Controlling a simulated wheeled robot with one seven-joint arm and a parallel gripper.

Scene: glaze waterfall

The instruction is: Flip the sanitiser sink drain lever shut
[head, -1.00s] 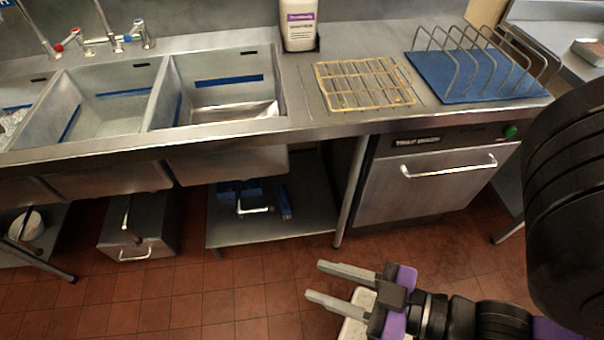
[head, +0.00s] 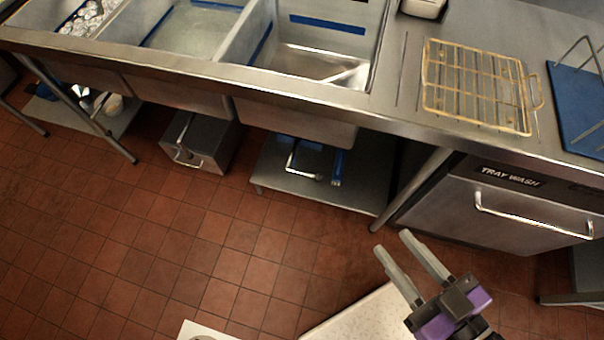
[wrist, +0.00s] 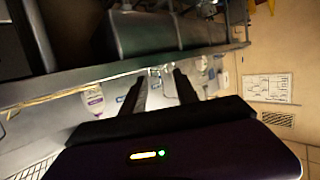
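Three sink basins run along the steel counter in the head view. The right basin (head: 318,66) is empty-looking with a blue stripe; I cannot read which is the sanitiser sink. Below it, a bent pale metal lever (head: 291,158) hangs above the lower shelf. Another bent lever (head: 184,140) hangs below the middle basin (head: 190,30). My gripper (head: 391,242) is open and empty, low over the floor, right of both levers and apart from them. Its two fingers also show spread in the wrist view (wrist: 159,80), where no lever can be made out.
A steel lower shelf (head: 350,192) and a slanted leg (head: 425,185) stand between my gripper and the levers. A grey box (head: 215,150) sits on the floor. The tray washer (head: 500,215) is at right. Tiled floor (head: 150,235) is clear at front left.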

